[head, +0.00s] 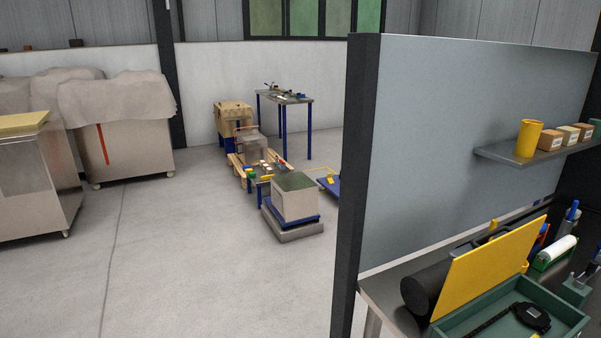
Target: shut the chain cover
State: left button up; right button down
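I cannot make out for certain which thing is the chain cover. A flat yellow panel (487,272) stands tilted up on the workbench at the lower right, behind an open green tray (563,299). Far off near the middle, a low machine (255,147) with a metal box, wooden rails and blue legs stands on the floor. Its parts are too small to tell a cover on it. Neither of my grippers shows in the head view.
A grey partition with a dark post (355,190) stands between the open floor and the workbench (385,291). Cloth-draped cabinets (130,140) stand at the left. Floor at left centre is clear.

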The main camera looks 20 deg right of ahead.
aim_at(471, 274)
jog(key=i+z, duration=0.2)
jog(key=z, duration=0.2)
jog(key=i+j+z, duration=0.15)
jog(key=z, duration=0.25)
jog(key=i+j+z, duration=0.2)
jog(key=z, duration=0.25)
jog(key=i+j+z, duration=0.1)
jog(key=z, duration=0.3)
jog(key=i+j+z, duration=0.1)
jog(key=j+z, duration=0.3)
jog(key=i+j+z, duration=0.15)
jog(key=j+z, duration=0.15)
jog(key=i+j+z, duration=0.1)
jog(key=j+z, duration=0.2)
jog(key=i+j+z, duration=0.1)
jog(key=j+z, duration=0.5)
jog(key=j, duration=0.15)
